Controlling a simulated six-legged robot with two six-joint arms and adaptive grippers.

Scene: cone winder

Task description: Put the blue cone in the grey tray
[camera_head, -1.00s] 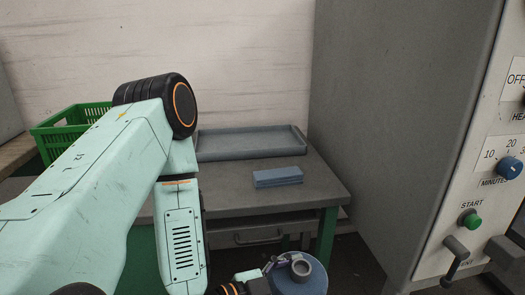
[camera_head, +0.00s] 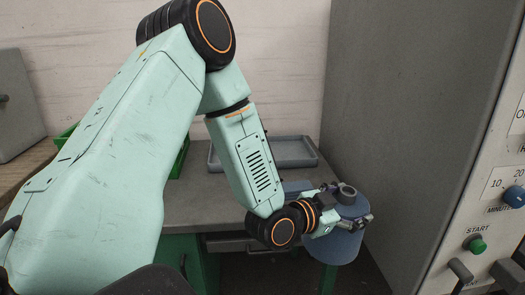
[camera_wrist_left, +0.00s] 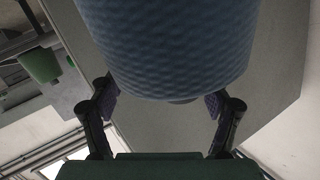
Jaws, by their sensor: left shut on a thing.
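The blue cone (camera_head: 333,243) hangs at the front right corner of the table in the head view, with its grey core end upward. My left gripper (camera_head: 350,208) is shut on the cone near its top. The cone also fills the upper middle of the left wrist view (camera_wrist_left: 165,45), between the two fingers (camera_wrist_left: 160,105). The grey tray (camera_head: 290,151) lies at the back of the table, partly hidden behind my left arm. My right gripper is not in view.
A green crate (camera_head: 180,160) is at the left. A tall grey machine (camera_head: 400,120) with a control panel stands at the right.

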